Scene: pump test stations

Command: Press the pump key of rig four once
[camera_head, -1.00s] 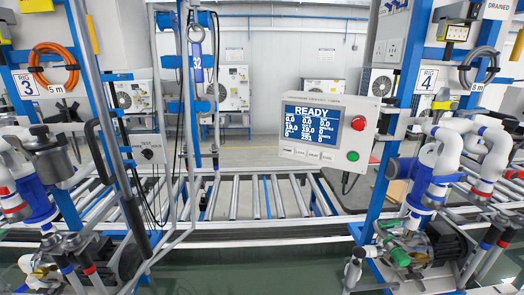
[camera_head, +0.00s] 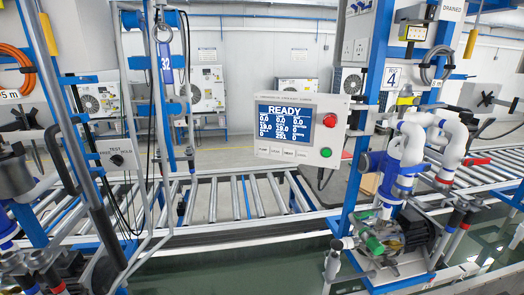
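A control panel (camera_head: 299,133) hangs in the middle of the view, just left of the rig post that bears the number 4 sign (camera_head: 391,76). Its blue screen (camera_head: 284,122) reads READY above rows of figures. A row of small pale keys (camera_head: 276,152) runs under the screen; the leftmost key (camera_head: 262,150) seems to be labelled PUMP, but the print is tiny. A red button (camera_head: 330,120) and a green button (camera_head: 326,152) are at the panel's right side. Neither of my grippers is in view.
A roller conveyor (camera_head: 232,200) runs behind the panel. White and blue pipework (camera_head: 450,150) and a pump (camera_head: 405,235) stand at right. Green floor (camera_head: 240,272) lies open at the lower middle.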

